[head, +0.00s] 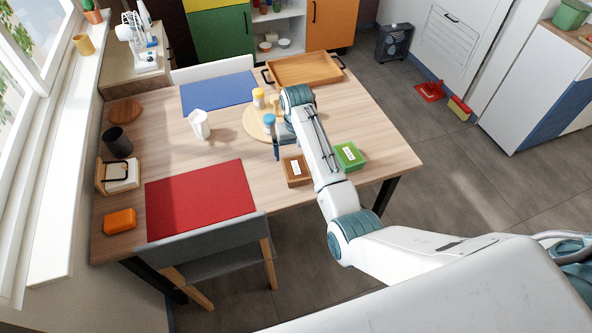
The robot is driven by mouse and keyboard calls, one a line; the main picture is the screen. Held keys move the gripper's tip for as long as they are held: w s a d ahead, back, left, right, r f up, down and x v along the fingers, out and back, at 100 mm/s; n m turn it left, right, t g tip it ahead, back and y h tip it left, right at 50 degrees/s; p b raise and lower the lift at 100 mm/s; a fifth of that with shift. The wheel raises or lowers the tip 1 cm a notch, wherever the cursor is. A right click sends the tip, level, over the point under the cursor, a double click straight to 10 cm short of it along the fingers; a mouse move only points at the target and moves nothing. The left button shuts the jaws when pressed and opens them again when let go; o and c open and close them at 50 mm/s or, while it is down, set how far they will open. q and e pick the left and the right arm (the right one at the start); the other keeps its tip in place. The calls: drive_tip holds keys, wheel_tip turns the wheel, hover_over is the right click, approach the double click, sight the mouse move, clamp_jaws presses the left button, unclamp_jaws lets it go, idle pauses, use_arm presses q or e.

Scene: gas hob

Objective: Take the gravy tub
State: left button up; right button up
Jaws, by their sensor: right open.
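A brown tub with a white label (296,170) sits on the wooden table, near its right front part. A green tub with a white label (349,156) sits to its right. The label print is too small to read, so I cannot tell for sure which one is the gravy tub. My right gripper (281,143) points down beside the round board, just behind the brown tub in the head view. It is open, and my own forearm partly hides it. I cannot see anything held in it. My left gripper is not in view.
A white cup (199,125), red mat (202,200), blue mat (218,91) and wooden tray (305,69) are on the table. A chair (215,240) stands in front.

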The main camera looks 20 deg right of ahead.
sight(296, 167)
wheel_tip(296, 167, down, 3)
drive_tip(key=shift+f, duration=0.1)
wheel_tip(296, 167, down, 4)
drive_tip(key=shift+s+a+r+p, duration=0.1)
drive_tip(key=shift+a+p, duration=0.05)
drive_tip(key=shift+p, duration=0.9)
drive_tip(key=shift+f, duration=0.75)
drive_tip(key=c, duration=1.2)
drive_tip(key=shift+o, duration=0.2)
drive_tip(key=shift+r, duration=0.15)
